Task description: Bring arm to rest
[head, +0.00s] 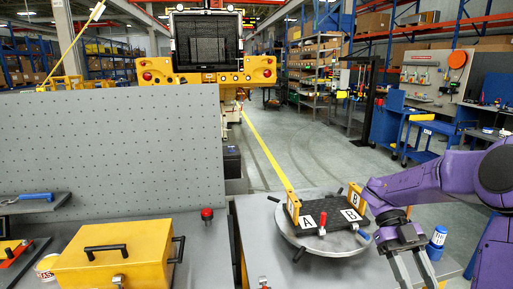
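My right arm (420,185) is purple and comes in from the right edge. Its grey gripper (413,268) points down at the front right of the table, beside a round metal turntable (330,243). Its two fingers are spread apart with nothing seen between them, and the lower ends reach the bottom of the picture. A black plate fixture (338,223) with tags A and B sits on the turntable, to the left of the gripper and apart from it. My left arm and gripper do not show.
A blue bottle (436,242) stands close to the right of my gripper. A yellow box (115,255) with black handles, a red knob (207,214) and a grey pegboard panel (115,150) are at the left. A yellow vehicle (207,72) stands behind. Aisle floor is open beyond.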

